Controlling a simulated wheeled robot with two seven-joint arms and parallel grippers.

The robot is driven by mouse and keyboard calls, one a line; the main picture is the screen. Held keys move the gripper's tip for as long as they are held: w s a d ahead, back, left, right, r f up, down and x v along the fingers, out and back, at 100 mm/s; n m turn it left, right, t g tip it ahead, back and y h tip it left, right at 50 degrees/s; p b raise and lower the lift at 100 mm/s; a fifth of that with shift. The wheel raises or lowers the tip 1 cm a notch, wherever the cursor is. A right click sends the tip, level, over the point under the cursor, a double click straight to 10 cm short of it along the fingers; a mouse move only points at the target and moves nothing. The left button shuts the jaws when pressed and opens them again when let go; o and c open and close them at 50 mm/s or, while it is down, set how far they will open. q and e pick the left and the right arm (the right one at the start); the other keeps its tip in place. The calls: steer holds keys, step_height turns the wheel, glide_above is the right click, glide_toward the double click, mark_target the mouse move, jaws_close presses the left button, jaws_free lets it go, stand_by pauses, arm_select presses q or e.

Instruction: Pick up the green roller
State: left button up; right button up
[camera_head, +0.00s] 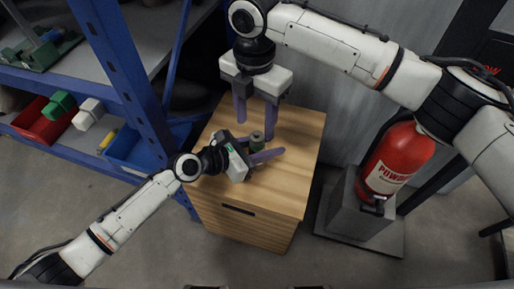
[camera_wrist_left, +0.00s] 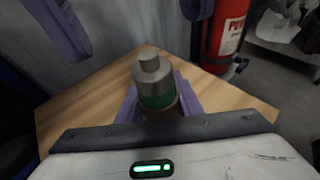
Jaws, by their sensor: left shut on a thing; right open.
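The green roller (camera_wrist_left: 156,80) stands upright between the purple fingers of my left gripper (camera_wrist_left: 155,100) in the left wrist view. It has a grey stepped top, a green band and a brownish lower part. In the head view the roller (camera_head: 257,141) looks small and dark above the wooden cabinet top. My left gripper (camera_head: 252,147) comes in from the left and is shut on it. Whether its base touches the top cannot be told. My right gripper (camera_head: 255,117) is open, fingers pointing down, just behind the roller, with nothing seen between them.
The wooden cabinet (camera_head: 300,150) has bare room on its right. A red fire extinguisher (camera_head: 400,158) on a grey stand is to the right. A blue shelf (camera_head: 125,70) with red and blue bins is at left.

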mark_target(256, 133)
steer(key=shift+w+d+f, duration=0.15)
steer(key=shift+f, duration=2.55)
jaws_close()
steer(key=shift+r, duration=0.1)
